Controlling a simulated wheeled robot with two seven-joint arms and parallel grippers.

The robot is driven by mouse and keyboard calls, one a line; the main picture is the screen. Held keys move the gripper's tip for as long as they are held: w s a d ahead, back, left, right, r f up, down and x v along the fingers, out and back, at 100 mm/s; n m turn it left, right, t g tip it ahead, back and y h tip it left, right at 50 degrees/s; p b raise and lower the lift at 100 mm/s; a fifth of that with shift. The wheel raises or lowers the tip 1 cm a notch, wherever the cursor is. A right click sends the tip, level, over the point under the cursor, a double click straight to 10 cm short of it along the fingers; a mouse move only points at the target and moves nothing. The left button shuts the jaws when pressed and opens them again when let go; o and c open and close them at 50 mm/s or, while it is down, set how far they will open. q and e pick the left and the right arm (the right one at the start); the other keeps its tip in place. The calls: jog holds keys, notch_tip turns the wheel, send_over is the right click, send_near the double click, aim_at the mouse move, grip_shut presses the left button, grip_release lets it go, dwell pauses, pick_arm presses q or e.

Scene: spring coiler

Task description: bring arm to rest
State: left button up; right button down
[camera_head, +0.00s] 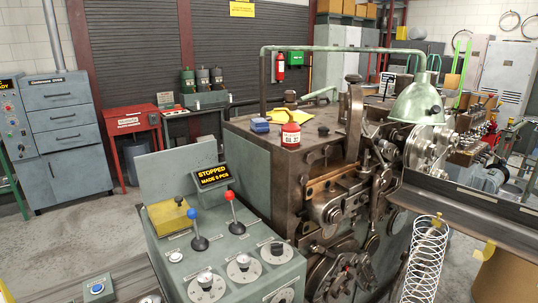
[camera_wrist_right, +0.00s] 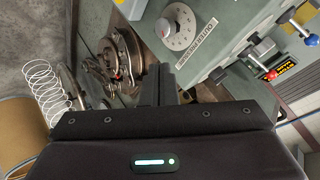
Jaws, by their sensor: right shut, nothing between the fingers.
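My right gripper (camera_wrist_right: 158,84) shows only in the right wrist view, with its dark housing across the bottom of the picture. Its narrow fingers are together with nothing visible between them. They point toward the front of the spring coiler, with a grey control panel (camera_wrist_right: 228,30) on the right of the picture. The spring coiler (camera_head: 262,153) stands in the middle of the head view. Neither of my arms shows in the head view, and my left gripper is not visible.
The control console (camera_head: 245,245) has a blue-knobbed lever (camera_head: 198,236), a red-knobbed lever (camera_head: 235,222) and a display (camera_head: 212,176) reading "STOPPED". Floor at left (camera_head: 70,220) is clear.

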jog(key=s+d+f+n+g+h, duration=0.1)
jog(key=s+d+f+n+g, duration=0.25)
jog(key=s, duration=0.55)
jog(key=s+d+f+n+g+h, duration=0.25)
jog(key=s+d+n, duration=0.2)
jog(key=s, duration=0.45)
notch_tip(320, 180, down, 27)
jog(key=g, duration=0.1)
jog(key=s+d+f, duration=0.2)
jog(key=s+f, duration=0.8)
jog(key=s+d+f+g, duration=0.1)
jog(key=s+d+f, duration=0.1)
jog(key=s+f, duration=0.8)
jog(key=shift+s+d+f+g+y+b, duration=0.2)
jog(key=shift+s+g+y+b, duration=0.15)
jog(key=shift+s, duration=0.3)
